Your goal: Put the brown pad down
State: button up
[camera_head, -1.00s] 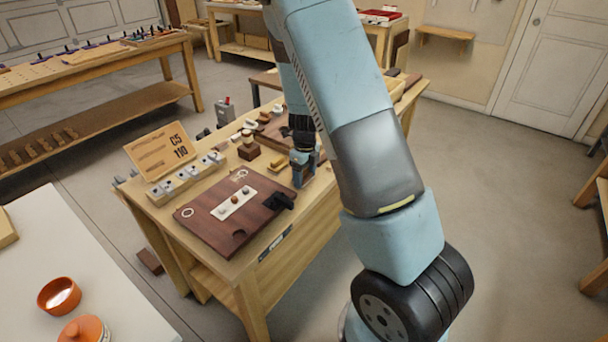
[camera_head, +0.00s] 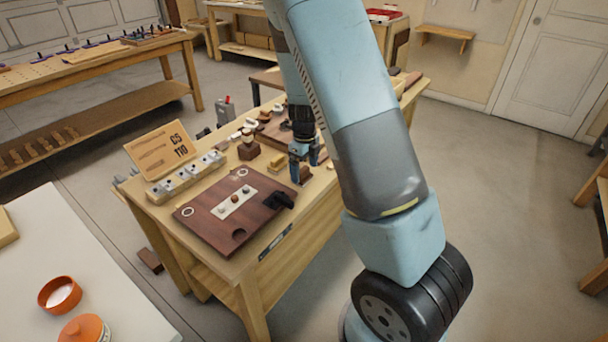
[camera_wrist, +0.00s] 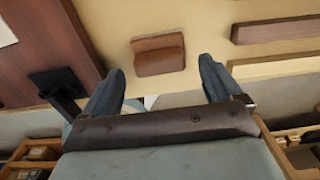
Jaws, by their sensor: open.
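The brown pad (camera_wrist: 158,55) is a small brown block with a ridge along it. It lies on the pale bench top (camera_wrist: 120,25), framed between my fingertips in the wrist view. In the head view the pad (camera_head: 305,176) shows as a small brown patch just below the fingers, near the bench's right edge. My gripper (camera_head: 304,166) is open above it, fingers pointing down. In the wrist view the gripper (camera_wrist: 161,68) has a clear gap on both sides of the pad, with nothing held.
A dark brown board (camera_head: 215,225) with a white strip and a black piece (camera_head: 279,200) lies to the left. A yellow block (camera_head: 277,162) and a dark brown block (camera_head: 248,151) stand nearby. A sign (camera_head: 160,150) stands at the bench's left end.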

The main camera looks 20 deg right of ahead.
aim_at(302, 171)
jog(key=s+r+n+t+y, duration=0.1)
jog(key=s+r+n, duration=0.25)
jog(key=r, duration=0.65)
jog(key=s+r+n+y, duration=0.1)
jog(key=s+r+n, duration=0.25)
jog(key=r, duration=0.65)
jog(key=s+r+n+t+h, duration=0.1)
jog(key=s+r+n+t, duration=0.1)
jog(key=s+r+n, duration=0.4)
jog(key=s+r+n+t+h, duration=0.1)
jog(key=s+r+n, duration=0.6)
jog(key=s+n, duration=0.8)
jog(key=shift+a+r+n+t, duration=0.15)
jog(key=shift+n+t, duration=0.25)
jog(key=shift+t, duration=0.4)
jog(key=shift+o, duration=0.4)
